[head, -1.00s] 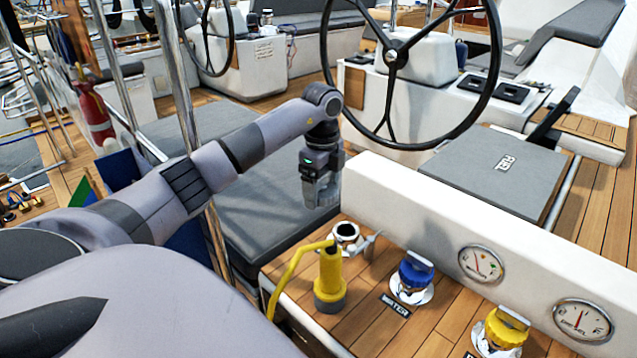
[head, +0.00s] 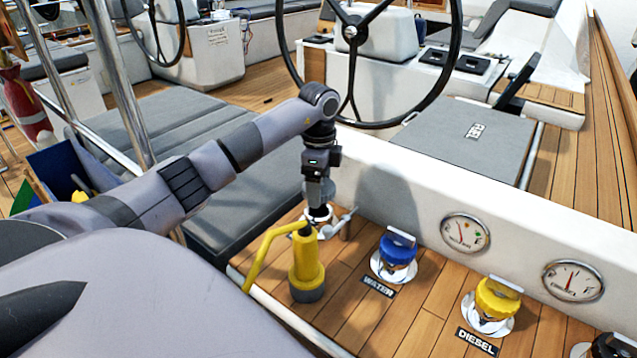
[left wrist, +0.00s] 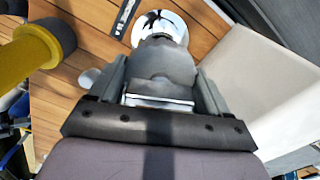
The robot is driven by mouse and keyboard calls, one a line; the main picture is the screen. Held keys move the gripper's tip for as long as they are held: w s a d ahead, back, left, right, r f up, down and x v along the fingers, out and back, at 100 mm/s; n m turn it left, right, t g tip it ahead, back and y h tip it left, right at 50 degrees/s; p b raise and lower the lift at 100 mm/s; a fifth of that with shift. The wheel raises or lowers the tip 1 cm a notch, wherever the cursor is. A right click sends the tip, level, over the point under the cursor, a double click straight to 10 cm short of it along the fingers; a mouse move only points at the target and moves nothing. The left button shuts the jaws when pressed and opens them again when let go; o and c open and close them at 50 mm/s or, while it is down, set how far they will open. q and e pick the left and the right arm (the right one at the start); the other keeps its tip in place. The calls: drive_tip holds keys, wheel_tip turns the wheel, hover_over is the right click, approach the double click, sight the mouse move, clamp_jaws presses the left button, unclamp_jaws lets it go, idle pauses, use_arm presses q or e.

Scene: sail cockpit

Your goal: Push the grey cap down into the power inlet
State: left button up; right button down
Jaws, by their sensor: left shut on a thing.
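My left gripper (head: 318,190) points down over the power inlet (head: 318,228), a chrome ring in the deck panel behind the yellow plug. It is shut on the grey cap (left wrist: 165,62), which sits between the two fingers in the left wrist view. The inlet's round chrome flange (left wrist: 172,20) shows just beyond the cap there. The cap is directly over the inlet and very close to it; I cannot tell whether it is touching or partly inside. The inlet's opening is mostly hidden. My right gripper is not in view.
A yellow plug (head: 306,262) with a yellow cable stands close in front of the inlet. The blue water cap (head: 397,247) and yellow diesel cap (head: 497,298) are to the right. A white coaming (head: 400,185) with gauges rises behind. A steering wheel (head: 352,60) stands farther back.

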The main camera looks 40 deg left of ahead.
use_arm(q)
wheel_tip(320, 180, down, 3)
drive_tip(key=shift+f+b, duration=0.2)
drive_tip(key=shift+b, duration=1.05)
drive_tip(key=shift+f+b, duration=0.4)
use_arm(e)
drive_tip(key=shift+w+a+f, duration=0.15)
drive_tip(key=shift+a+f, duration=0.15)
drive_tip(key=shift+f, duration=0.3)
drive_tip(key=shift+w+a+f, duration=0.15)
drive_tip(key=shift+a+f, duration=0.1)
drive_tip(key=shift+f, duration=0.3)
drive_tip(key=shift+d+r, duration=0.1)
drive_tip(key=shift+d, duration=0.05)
use_arm(q)
drive_tip(key=shift+p, duration=0.4)
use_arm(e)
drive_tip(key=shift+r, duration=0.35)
use_arm(q)
drive_tip(key=shift+p, duration=0.35)
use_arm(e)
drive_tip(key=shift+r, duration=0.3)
use_arm(q)
drive_tip(key=shift+f+b, duration=0.3)
drive_tip(key=shift+f, duration=0.3)
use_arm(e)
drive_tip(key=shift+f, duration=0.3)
use_arm(q)
drive_tip(key=o, duration=0.9)
